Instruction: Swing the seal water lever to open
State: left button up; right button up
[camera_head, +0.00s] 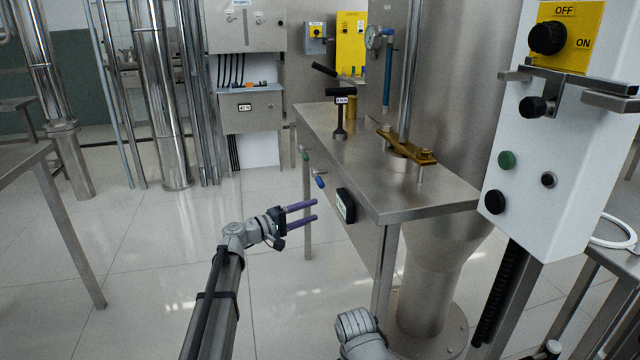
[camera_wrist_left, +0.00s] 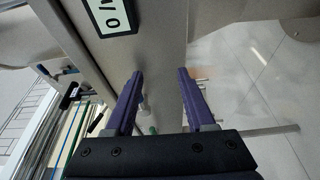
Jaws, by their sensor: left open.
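My left gripper (camera_head: 316,210) is open and empty, with its two purple fingers pointing right, toward the side of the steel table. The fingers also show in the left wrist view (camera_wrist_left: 160,73), apart with nothing clamped between them. On the table's side are a small blue-handled lever (camera_head: 319,181) and a small green-handled one (camera_head: 304,153), just beyond and above the fingertips. I cannot read which is the seal water lever. My right gripper is out of view.
The steel table (camera_head: 440,195) carries a black-topped upright post (camera_head: 340,115) and a brass clamp (camera_head: 405,146). A white control box (camera_head: 550,150) with a yellow OFF/ON switch plate (camera_head: 568,35) stands at the right. The floor left of the table is clear.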

aim_at(320, 179)
pick_arm(q)
jog(key=w+a+r+n+t, duration=0.2)
jog(key=w+a+r+t, duration=0.1)
jog(key=w+r, duration=0.1)
jog(key=shift+p+x, duration=0.75)
jog(key=shift+x, duration=3.1)
jog(key=shift+s+d, duration=0.15)
jog(key=shift+s, duration=0.1)
jog(key=shift+c, duration=0.2)
grip_shut()
